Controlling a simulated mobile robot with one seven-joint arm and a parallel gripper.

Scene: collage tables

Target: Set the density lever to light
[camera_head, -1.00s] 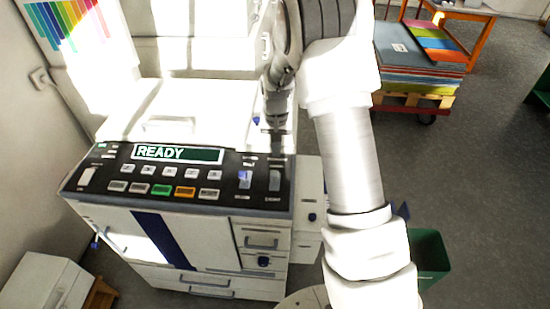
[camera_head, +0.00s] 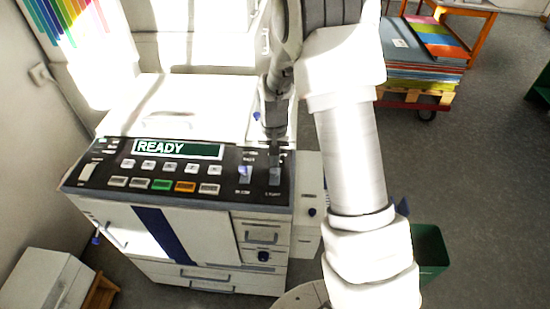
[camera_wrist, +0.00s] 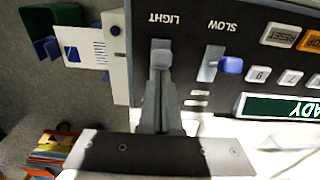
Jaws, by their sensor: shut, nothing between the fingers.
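The density slot (camera_head: 274,174) is the right-hand slot on the dark control panel, with the word LIGHT at its near end. In the wrist view, which looks at the panel upside down, a grey lever knob (camera_wrist: 160,58) shows in that slot, close to the LIGHT end with a little slot beyond it. My gripper (camera_head: 274,138) is shut and empty, pointing down over the far part of the slot. In the wrist view its closed fingers (camera_wrist: 161,88) end right beside the knob, on the side away from LIGHT. I cannot tell whether they touch it.
The neighbouring speed lever has a blue knob (camera_wrist: 231,65) close beside the density slot, with SLOW at its end. Panel buttons (camera_head: 185,187) and a READY display (camera_head: 178,149) lie left. A green bin (camera_head: 430,250) stands on the floor at right.

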